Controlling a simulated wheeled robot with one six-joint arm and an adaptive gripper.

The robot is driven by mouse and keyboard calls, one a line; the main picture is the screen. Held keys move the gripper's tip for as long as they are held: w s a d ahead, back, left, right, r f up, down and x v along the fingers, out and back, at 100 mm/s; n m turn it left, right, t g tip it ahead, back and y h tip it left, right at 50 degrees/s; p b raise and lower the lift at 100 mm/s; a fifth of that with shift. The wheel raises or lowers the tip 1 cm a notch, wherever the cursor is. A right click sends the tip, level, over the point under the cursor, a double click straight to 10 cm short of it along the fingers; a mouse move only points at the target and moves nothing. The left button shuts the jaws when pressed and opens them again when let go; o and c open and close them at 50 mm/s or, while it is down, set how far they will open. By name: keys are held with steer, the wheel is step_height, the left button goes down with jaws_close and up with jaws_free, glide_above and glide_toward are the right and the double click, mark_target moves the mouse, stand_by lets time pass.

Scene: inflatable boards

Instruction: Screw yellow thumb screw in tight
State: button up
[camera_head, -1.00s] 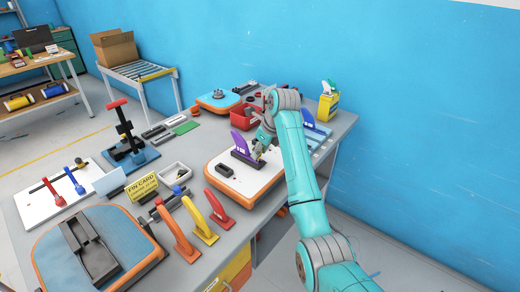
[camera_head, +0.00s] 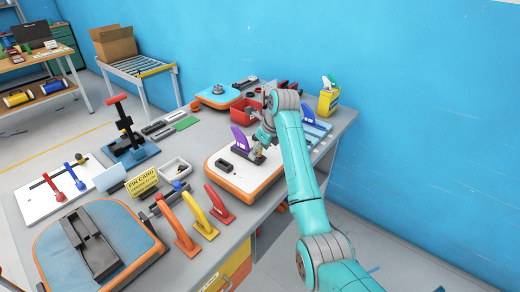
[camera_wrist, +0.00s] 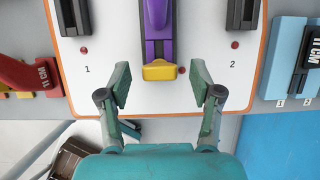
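The yellow thumb screw (camera_wrist: 160,70) sits at the near end of the purple fin (camera_wrist: 159,20) in the wrist view. The fin stands in a dark slot on the white board with orange edge (camera_wrist: 150,97), and also shows in the head view (camera_head: 239,138). My gripper (camera_wrist: 160,84) is open, with one green finger to each side of the screw and a gap on both sides. The fingertips do not touch it. In the head view my gripper (camera_head: 262,141) is at the board's far right part, and the screw is too small to make out.
Two dark slots marked 1 (camera_wrist: 82,16) and 2 (camera_wrist: 242,12) flank the fin. Red, yellow and orange fins (camera_head: 205,215) stand left of the board. A yellow card (camera_head: 143,183), a white bin (camera_head: 175,169) and a red bin (camera_head: 245,110) are nearby.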

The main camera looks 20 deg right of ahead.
steer(key=v, duration=0.7)
steer(key=shift+r, duration=0.2)
steer(key=shift+s+d, duration=0.1)
steer(key=shift+s, duration=0.1)
